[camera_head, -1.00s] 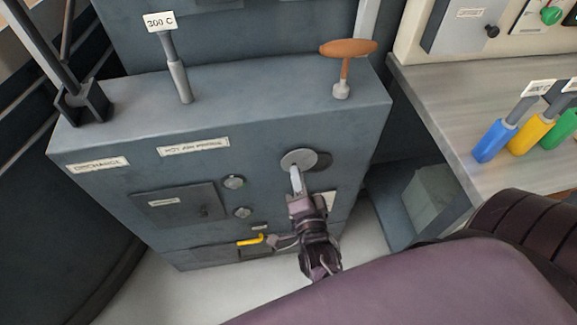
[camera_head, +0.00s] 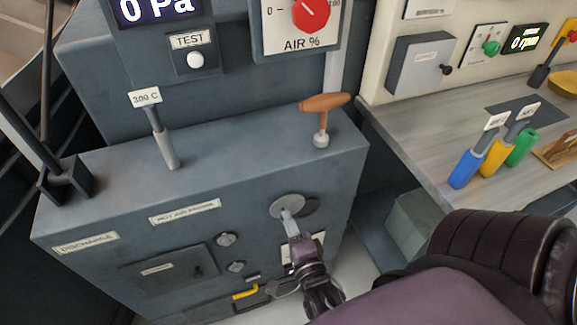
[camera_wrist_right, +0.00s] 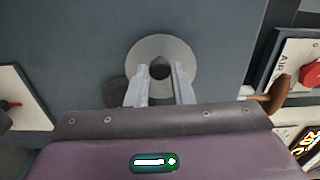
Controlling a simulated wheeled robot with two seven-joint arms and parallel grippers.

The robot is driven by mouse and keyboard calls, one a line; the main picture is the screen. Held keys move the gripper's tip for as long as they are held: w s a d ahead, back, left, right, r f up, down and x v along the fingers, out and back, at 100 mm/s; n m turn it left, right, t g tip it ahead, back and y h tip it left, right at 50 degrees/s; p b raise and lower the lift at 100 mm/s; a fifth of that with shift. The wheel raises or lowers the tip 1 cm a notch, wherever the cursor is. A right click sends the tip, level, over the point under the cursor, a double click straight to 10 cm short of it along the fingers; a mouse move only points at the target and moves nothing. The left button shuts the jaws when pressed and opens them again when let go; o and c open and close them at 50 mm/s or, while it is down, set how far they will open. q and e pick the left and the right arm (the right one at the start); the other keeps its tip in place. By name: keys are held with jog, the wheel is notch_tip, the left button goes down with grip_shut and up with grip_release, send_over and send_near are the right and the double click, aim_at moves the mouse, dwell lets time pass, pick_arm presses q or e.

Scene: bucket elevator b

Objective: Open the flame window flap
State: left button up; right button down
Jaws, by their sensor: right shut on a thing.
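The flame window flap is a round light-grey disc (camera_head: 286,204) on the front of the grey furnace body. A dark round opening (camera_head: 312,207) shows partly at its right, so the disc covers only part of it. In the right wrist view the disc (camera_wrist_right: 160,42) has a small dark knob (camera_wrist_right: 160,69) at its middle. My right gripper (camera_head: 288,218) is at the disc, and its two pale fingers (camera_wrist_right: 159,82) are shut on the knob, one on each side. In that view the dark opening (camera_wrist_right: 114,92) lies lower left, partly behind a finger. My left gripper is not in view.
An orange T-handle (camera_head: 324,103) and a lever tagged 300 C (camera_head: 163,137) stand on the furnace top. A small hatch (camera_head: 169,268) and a yellow handle (camera_head: 245,292) are left of my gripper. A bench (camera_head: 405,128) with blue, yellow and green handles stands at right.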

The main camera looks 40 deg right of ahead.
jog(key=c, duration=1.3)
grip_release()
jog(key=v, duration=0.7)
jog(key=shift+s+a+b, duration=0.1)
jog(key=shift+s+b, duration=0.2)
jog(key=shift+s, duration=0.1)
